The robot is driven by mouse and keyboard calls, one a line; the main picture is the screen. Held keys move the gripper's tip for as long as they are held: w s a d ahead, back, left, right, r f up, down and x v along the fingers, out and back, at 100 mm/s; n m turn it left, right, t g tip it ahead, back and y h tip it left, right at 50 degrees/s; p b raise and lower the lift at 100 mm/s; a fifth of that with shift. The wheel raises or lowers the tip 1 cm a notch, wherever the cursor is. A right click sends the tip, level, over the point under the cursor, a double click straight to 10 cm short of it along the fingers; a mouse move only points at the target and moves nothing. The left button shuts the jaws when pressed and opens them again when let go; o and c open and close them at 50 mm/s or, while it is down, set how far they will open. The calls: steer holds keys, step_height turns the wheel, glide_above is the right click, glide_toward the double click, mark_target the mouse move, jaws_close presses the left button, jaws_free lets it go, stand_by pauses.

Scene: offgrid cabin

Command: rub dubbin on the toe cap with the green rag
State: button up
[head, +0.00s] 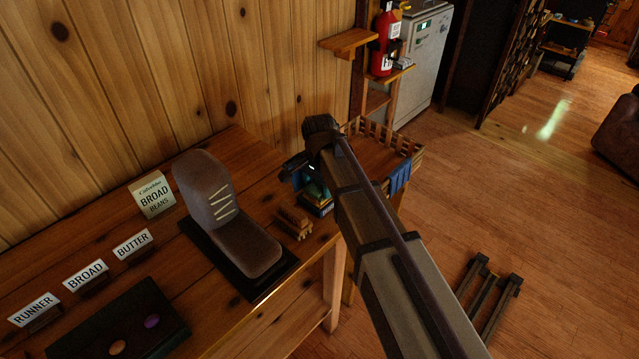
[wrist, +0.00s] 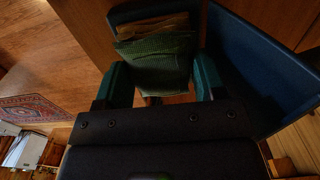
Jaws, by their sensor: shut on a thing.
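The grey-brown boot (head: 215,195) stands upright on a dark mat (head: 205,250) on the wooden bench. Its toe cap (head: 262,255) points toward the bench's front edge and looks bare. In the wrist view my gripper (wrist: 155,80) has its two teal fingers on either side of the green rag (wrist: 152,62), shut on it. In the head view my gripper (head: 312,185) is at the bench's right end, to the right of the boot and apart from it, partly hidden behind my arm. I cannot make out a dubbin tin for certain.
Small wooden blocks (head: 294,222) lie between boot and gripper. Name cards, including BUTTER (head: 133,243), and a dark tray (head: 115,325) are at the left. A slatted crate (head: 415,160) with a blue cloth (head: 400,177) stands beyond my arm. A dark blue panel (wrist: 262,75) is beside the gripper.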

mark_target(319, 184)
stand_by(0.3)
step_height(319, 184, up, 7)
steer(key=p, duration=0.7)
stand_by(0.4)
